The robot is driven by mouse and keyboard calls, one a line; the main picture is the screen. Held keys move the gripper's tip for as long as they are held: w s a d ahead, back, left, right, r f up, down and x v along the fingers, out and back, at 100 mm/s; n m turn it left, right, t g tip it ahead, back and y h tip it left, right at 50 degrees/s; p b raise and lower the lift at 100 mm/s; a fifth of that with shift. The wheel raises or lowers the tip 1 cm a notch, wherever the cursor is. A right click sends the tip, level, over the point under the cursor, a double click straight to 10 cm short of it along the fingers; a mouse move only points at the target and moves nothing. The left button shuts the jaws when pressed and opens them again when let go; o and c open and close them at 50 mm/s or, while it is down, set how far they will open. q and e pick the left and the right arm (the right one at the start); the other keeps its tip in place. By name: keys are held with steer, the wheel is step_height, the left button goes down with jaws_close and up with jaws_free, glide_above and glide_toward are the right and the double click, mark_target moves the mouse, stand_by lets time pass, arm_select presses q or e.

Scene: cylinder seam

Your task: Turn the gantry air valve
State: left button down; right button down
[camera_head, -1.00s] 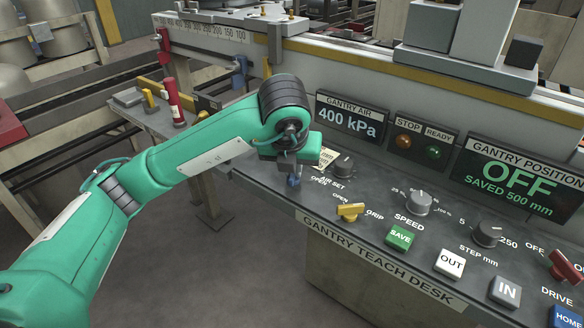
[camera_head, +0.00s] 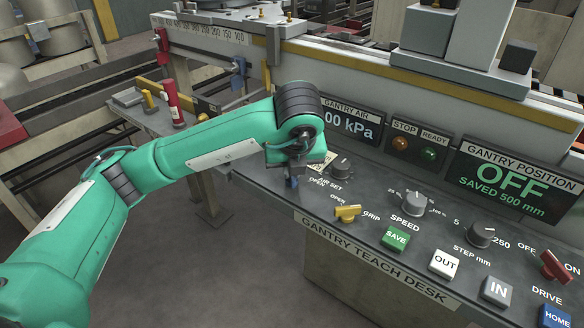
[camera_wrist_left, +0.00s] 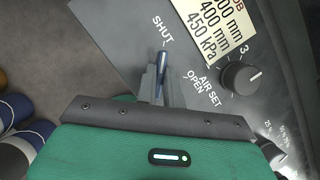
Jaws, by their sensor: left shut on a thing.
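The air valve's blue lever (camera_wrist_left: 163,62) stands on the grey desk top, between the SHUT and OPEN labels in the left wrist view. My left gripper (camera_wrist_left: 162,80) is shut on this lever. In the head view my left gripper (camera_head: 291,178) is low over the left end of the desk, and only a bit of blue shows under it. The lever's base and pivot are hidden by the fingers. The gantry air display (camera_head: 350,122) is partly covered by my arm and shows "00 kPa". My right gripper is out of view.
The air set knob (camera_head: 341,168) is close to the right of my left gripper. The yellow grip handle (camera_head: 347,213), speed knob (camera_head: 414,203) and green SAVE button (camera_head: 396,238) are farther right. A red cylinder (camera_head: 174,104) stands on the side bench.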

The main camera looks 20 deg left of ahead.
arm_select(q)
steer(key=c, duration=1.5)
jaws_free()
